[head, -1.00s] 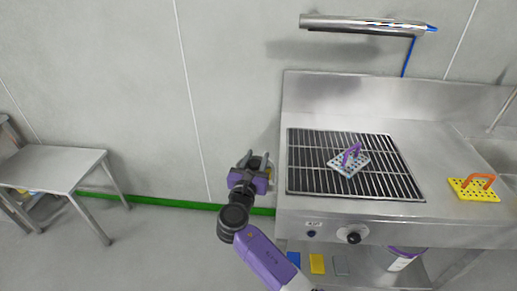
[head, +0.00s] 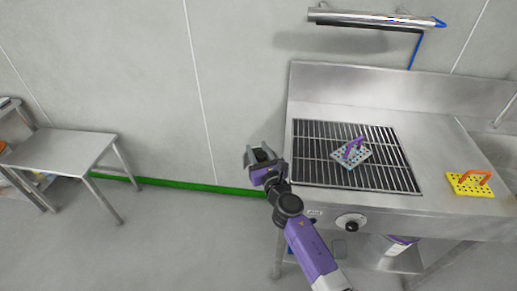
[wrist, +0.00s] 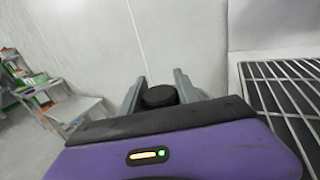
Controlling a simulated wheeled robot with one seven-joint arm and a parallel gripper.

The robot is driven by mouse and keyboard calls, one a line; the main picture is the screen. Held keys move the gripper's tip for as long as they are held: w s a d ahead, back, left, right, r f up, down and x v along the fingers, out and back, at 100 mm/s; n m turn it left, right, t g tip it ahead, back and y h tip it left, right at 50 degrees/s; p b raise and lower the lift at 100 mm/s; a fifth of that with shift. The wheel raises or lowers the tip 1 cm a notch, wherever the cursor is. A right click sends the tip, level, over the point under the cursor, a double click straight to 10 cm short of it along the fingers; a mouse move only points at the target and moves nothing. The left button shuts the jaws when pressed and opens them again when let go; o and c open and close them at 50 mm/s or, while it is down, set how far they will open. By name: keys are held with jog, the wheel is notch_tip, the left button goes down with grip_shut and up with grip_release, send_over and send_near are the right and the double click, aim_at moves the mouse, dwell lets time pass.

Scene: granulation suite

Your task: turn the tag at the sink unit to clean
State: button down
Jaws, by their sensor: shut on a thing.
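The sink unit (head: 455,204) is a steel counter at the right of the head view. Its front has a small pale label (head: 315,212) and a black knob on a pale round plate (head: 350,222). I cannot tell which part is the tag or read a clean marking. My gripper (head: 260,154) is raised beside the unit's left end, apart from its front. In the wrist view, a black round thing (wrist: 160,96) sits between the fingers, and the gripper is shut on it. Most of that thing is hidden by the gripper body. My arm covers part of the unit's lower left front.
A black grate (head: 310,165) on the counter carries a pale perforated block with a purple handle (head: 353,153). A yellow block with an orange handle (head: 468,183) lies farther right. A steel table (head: 75,150) stands left. Floor between is clear.

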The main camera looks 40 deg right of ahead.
aim_at(265, 159)
jog(key=shift+w+a+n+t+y+p, duration=0.15)
jog(key=shift+n+t+y+p, duration=0.1)
jog(key=shift+n+y, duration=0.5)
jog(key=shift+s+a+n+t+y+p, duration=0.15)
jog(key=shift+n+t+y, duration=0.25)
jog(key=shift+y, duration=0.6)
jog(key=shift+w+a+n+t+y+p, duration=0.1)
jog(key=shift+w+n+t+y+p, duration=0.1)
jog(key=shift+n+y, duration=0.55)
jog(key=shift+r, duration=0.1)
jog(key=c, duration=0.9)
grip_release()
jog(key=s, duration=0.4)
jog(key=s+a, duration=0.1)
jog(key=s, duration=0.1)
jog(key=shift+s, duration=0.15)
jog(key=shift+s+b, duration=0.3)
jog(key=shift+s, duration=0.45)
